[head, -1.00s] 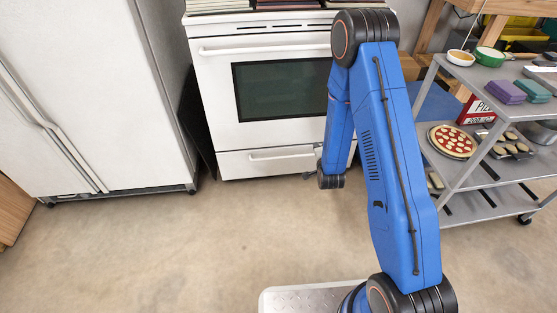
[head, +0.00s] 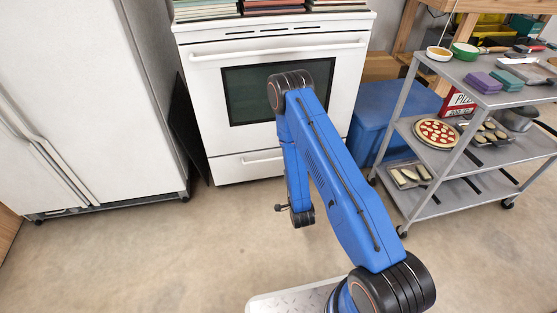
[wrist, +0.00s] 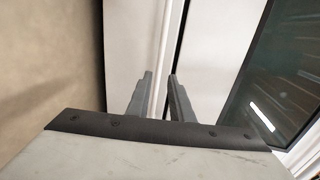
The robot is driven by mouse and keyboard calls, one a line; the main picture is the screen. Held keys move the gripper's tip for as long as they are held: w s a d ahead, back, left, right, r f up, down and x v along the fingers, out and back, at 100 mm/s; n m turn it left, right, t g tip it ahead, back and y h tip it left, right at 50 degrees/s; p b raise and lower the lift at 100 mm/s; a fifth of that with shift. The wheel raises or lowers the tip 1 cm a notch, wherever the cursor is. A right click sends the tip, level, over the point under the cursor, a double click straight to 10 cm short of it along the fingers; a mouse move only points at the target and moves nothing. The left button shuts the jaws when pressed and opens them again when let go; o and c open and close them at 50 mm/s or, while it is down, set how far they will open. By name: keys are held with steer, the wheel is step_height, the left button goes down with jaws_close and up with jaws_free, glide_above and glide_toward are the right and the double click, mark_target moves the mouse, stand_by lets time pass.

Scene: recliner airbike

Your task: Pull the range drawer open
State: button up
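The white range (head: 215,100) stands against the back wall. Its drawer (head: 228,172) is at the bottom, below the oven door, and looks shut. The drawer's white bar handle (head: 262,160) is partly hidden by my arm. My gripper (head: 281,207) is in front of the drawer and low, pointing left in the head view. In the wrist view my gripper (wrist: 161,75) is open, its two grey fingers apart and empty. A pale strip by the drawer front (wrist: 128,45) runs between and beyond the fingertips; I cannot tell whether it is the handle.
A white fridge (head: 80,100) stands left of the range, with a dark panel (head: 187,130) between them. A blue bin (head: 385,115) and a grey shelf cart (head: 440,195) with pizza and trays are at the right. The floor (head: 170,250) in front is clear.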

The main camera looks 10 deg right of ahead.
mark_target(280, 158)
steer(key=w+f, duration=0.1)
steer(key=w, duration=0.4)
steer(key=w+f, duration=0.1)
steer(key=w, duration=0.4)
steer(key=w+f, duration=0.1)
steer(key=w, duration=0.4)
steer(key=shift+w, duration=0.35)
jaws_close()
